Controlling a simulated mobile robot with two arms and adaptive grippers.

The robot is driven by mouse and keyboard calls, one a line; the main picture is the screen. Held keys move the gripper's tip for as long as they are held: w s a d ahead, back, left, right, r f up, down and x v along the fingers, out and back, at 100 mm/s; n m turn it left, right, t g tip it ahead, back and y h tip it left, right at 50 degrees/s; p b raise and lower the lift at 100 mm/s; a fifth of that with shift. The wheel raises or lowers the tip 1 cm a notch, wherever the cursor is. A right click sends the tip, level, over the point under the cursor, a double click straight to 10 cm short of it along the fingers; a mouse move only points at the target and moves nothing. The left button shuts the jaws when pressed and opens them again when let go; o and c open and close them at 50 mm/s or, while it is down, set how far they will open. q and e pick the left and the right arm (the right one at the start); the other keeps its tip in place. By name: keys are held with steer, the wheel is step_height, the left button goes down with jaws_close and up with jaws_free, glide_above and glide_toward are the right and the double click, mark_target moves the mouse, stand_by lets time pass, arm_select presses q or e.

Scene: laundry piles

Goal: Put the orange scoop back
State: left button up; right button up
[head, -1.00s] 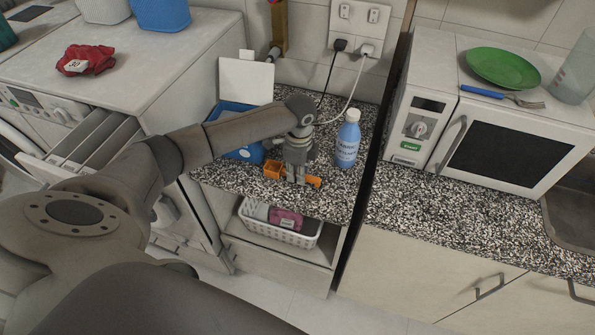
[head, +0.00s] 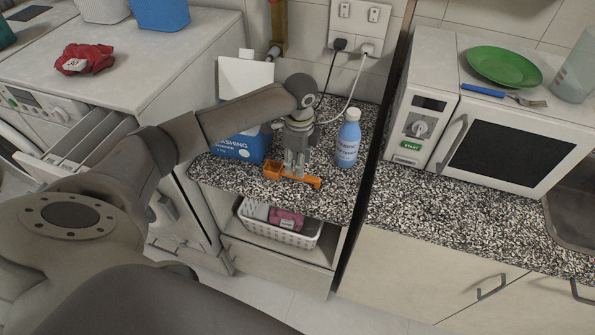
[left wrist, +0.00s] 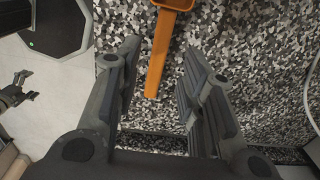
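The orange scoop (head: 309,181) lies on the speckled counter in the head view, its square bowl at the left and its handle pointing right. In the left wrist view the scoop's handle (left wrist: 157,62) extends into the space between the fingers, with part of the bowl at the top edge. My left gripper (head: 294,171) points down over the scoop. It is open, and its fingers (left wrist: 155,75) stand apart with nothing gripped. The blue washing powder box (head: 240,146) with a raised white lid (head: 244,78) stands behind and left of the scoop, partly behind my arm.
A blue bottle (head: 348,140) stands close right of my left gripper. A white basket (head: 275,231) sits on the shelf below. A dark panel edge and a microwave (head: 510,150) are farther right. A washing machine with an open drawer (head: 85,140) is at the left.

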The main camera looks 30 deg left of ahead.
arm_select(q)
step_height(320, 180, up, 7)
steer(key=shift+r+b, duration=0.15)
steer(key=shift+b, duration=0.3)
steer(key=shift+c, duration=0.3)
stand_by(0.8)
